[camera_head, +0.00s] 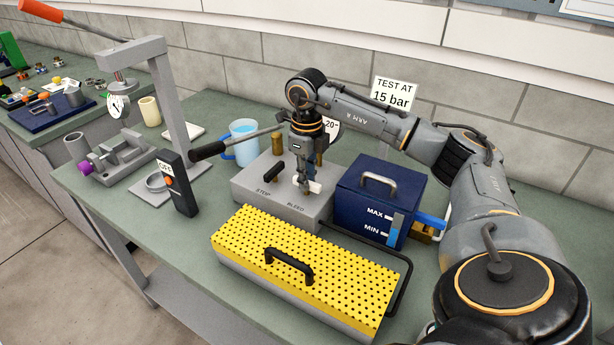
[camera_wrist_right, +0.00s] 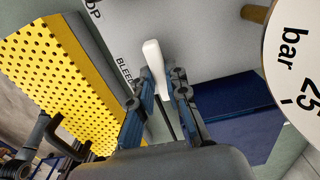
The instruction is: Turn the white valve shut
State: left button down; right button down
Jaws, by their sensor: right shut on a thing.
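The white valve handle (camera_head: 314,187) sits on top of a grey block (camera_head: 250,186), above the label BLEED. My right gripper (camera_head: 302,182) points down over it from above and is shut on the handle. In the right wrist view, the white handle (camera_wrist_right: 153,58) stands out between the two dark fingers (camera_wrist_right: 163,88), and its white end reaches past them. The valve's stem is mostly hidden by the fingers. My left gripper does not show.
A black valve handle (camera_head: 273,171) stands left on the same block. A blue tank (camera_head: 370,205) with MAX and MIN marks is close on the right. A yellow perforated cover (camera_head: 240,243) lies in front. A long lever (camera_head: 235,143) and a gauge (camera_wrist_right: 292,70) are near the arm.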

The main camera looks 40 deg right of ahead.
jog(key=c, duration=1.3)
grip_release()
notch_tip(320, 180, up, 12)
jog(key=shift+r, duration=0.1)
jog(key=shift+f, duration=0.2)
